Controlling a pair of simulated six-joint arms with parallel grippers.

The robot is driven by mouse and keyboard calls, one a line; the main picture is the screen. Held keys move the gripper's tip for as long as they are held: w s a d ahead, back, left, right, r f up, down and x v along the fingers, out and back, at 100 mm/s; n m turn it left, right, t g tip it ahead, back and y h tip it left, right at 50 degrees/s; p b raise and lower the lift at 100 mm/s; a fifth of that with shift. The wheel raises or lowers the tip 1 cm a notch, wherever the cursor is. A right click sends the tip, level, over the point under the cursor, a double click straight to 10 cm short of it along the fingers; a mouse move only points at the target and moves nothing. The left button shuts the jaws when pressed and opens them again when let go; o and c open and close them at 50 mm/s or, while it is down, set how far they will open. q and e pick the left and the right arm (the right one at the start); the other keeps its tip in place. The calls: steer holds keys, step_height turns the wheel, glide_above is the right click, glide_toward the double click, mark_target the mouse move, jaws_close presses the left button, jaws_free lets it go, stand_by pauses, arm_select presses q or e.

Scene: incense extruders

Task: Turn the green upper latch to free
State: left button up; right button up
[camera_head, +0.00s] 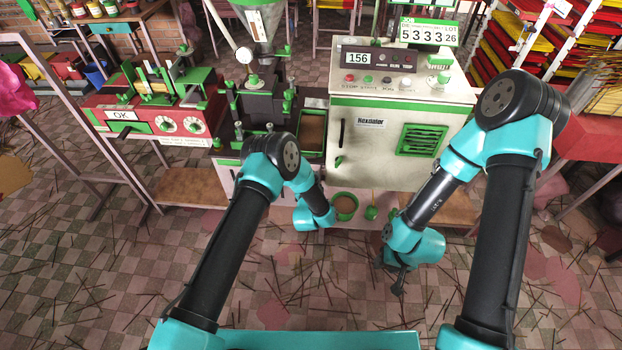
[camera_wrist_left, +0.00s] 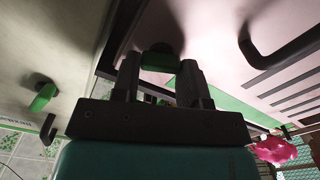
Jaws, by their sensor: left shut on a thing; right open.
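In the left wrist view, my left gripper (camera_wrist_left: 160,75) is shut on a small green latch (camera_wrist_left: 157,62) mounted on a pale panel. Its two dark fingers stand on either side of the latch. A second green latch (camera_wrist_left: 42,97) sits on the pale surface to the left, apart from the gripper. I cannot tell which latch is the upper one. In the head view, my left gripper is hidden behind its own arm, low in front of the cabinet. My right gripper (camera_head: 398,286) is open, empty and hangs low over the floor, its fingers small and dark.
The white cabinet (camera_head: 375,133) has a black handle and a green vent (camera_head: 421,140). A dark bar handle (camera_wrist_left: 272,60) shows right of the left gripper. A brown-filled green bowl (camera_head: 345,206) stands below the cabinet. Thin sticks litter the checkered floor (camera_head: 300,265).

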arm_select(q)
steer(key=shift+a+f+n, duration=0.1)
steer(key=shift+n, duration=2.45)
steer(key=shift+a+f+n, duration=0.1)
steer(key=shift+n, duration=2.45)
steer(key=o, duration=0.9)
steer(key=s, duration=0.5)
steer(key=s+a, duration=0.1)
steer(key=s, duration=1.1)
steer(key=shift+s+a, duration=0.15)
steer(key=shift+s, duration=0.05)
steer(key=shift+a, duration=0.1)
